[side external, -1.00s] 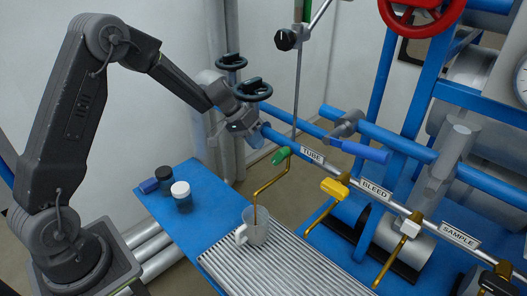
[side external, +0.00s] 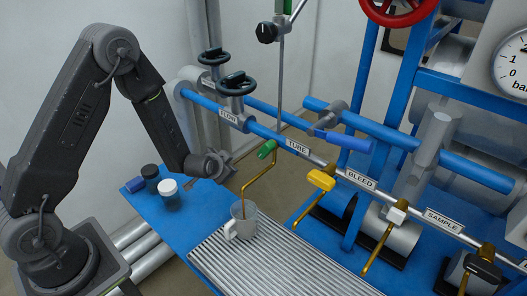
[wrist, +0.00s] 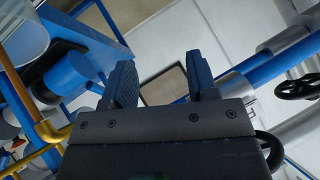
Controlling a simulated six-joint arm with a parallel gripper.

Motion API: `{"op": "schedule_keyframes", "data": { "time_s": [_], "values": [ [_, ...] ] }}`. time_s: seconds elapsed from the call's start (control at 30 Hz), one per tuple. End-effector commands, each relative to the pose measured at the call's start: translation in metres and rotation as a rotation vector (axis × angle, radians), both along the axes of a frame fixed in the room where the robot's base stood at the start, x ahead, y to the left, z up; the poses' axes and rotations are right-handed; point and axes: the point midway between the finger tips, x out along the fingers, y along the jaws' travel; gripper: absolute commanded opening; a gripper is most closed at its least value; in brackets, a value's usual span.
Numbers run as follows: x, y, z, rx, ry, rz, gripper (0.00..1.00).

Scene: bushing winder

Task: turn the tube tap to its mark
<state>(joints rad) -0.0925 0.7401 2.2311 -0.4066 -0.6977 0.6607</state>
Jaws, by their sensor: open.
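The green tap handle (side external: 267,149) sits on the blue and silver pipe beside the TUBE label (side external: 297,146). A bent brass spout (side external: 262,175) runs down from it. My gripper (side external: 222,163) is left of the handle and spout, apart from the handle in the side view. In the wrist view its two dark fingers (wrist: 160,65) are spread, with nothing between them. I cannot make out the green handle or its mark in the wrist view.
The mug stands at the ribbed drain tray (side external: 275,262). Black handwheels (side external: 236,83) rise behind my gripper. A yellow tap (side external: 321,180) and a white tap (side external: 397,211) are further right.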

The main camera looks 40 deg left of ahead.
Motion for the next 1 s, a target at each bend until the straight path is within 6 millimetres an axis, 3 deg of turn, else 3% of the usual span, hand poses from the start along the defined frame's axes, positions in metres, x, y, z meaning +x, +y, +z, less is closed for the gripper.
{"op": "schedule_keyframes", "data": {
  "time_s": [0.2, 0.4, 0.63, 0.83, 1.0],
  "values": [
    [-0.023, -0.039, 0.019, 0.129, -0.285, -0.172, 0.53],
    [-0.051, -0.078, 0.048, 0.138, -0.538, -0.315, 0.53],
    [-0.074, -0.100, 0.070, 0.108, -0.695, -0.392, 0.53],
    [-0.064, -0.102, 0.074, 0.104, -0.717, -0.399, 0.53],
    [-0.033, -0.102, 0.074, 0.104, -0.719, -0.398, 0.53]
  ]
}}
